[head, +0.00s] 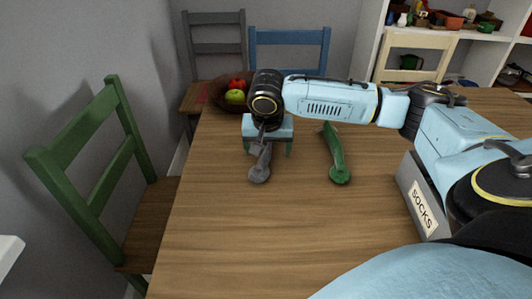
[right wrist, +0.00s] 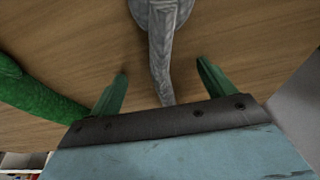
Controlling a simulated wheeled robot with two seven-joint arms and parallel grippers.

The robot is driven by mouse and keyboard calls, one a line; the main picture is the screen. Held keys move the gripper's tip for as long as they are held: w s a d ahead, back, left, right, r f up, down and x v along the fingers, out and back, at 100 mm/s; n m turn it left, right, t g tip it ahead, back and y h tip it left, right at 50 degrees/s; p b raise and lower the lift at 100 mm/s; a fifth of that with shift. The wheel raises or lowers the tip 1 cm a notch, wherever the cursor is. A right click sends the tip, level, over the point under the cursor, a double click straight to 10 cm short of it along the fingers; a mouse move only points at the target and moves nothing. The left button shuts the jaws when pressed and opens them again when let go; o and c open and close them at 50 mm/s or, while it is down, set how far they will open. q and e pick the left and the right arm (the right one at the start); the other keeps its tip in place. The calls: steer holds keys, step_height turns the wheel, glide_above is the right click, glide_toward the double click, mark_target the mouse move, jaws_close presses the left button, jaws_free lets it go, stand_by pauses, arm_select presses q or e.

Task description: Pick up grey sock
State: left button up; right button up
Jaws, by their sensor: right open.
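The grey sock (head: 259,172) lies on the wooden table, partly hidden under my right arm's end in the head view. My right gripper (head: 268,151) is over the sock's far part, with its green fingers apart. In the right wrist view the grey sock (right wrist: 163,45) runs between the two open fingers of the gripper (right wrist: 162,72), with space on both sides. I cannot tell how high the fingertips are above the table. My left gripper is not in view.
A green sock (head: 334,152) lies to the right of the grey one; it also shows at the left of the wrist view (right wrist: 35,95). A grey box labelled SOCKS (head: 418,206) stands at the right, below my arm. A fruit bowl (head: 229,102) stands behind. The table's front left is clear.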

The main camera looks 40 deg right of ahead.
steer(key=c, duration=1.1)
steer(key=shift+o, duration=0.2)
steer(key=shift+r, duration=0.1)
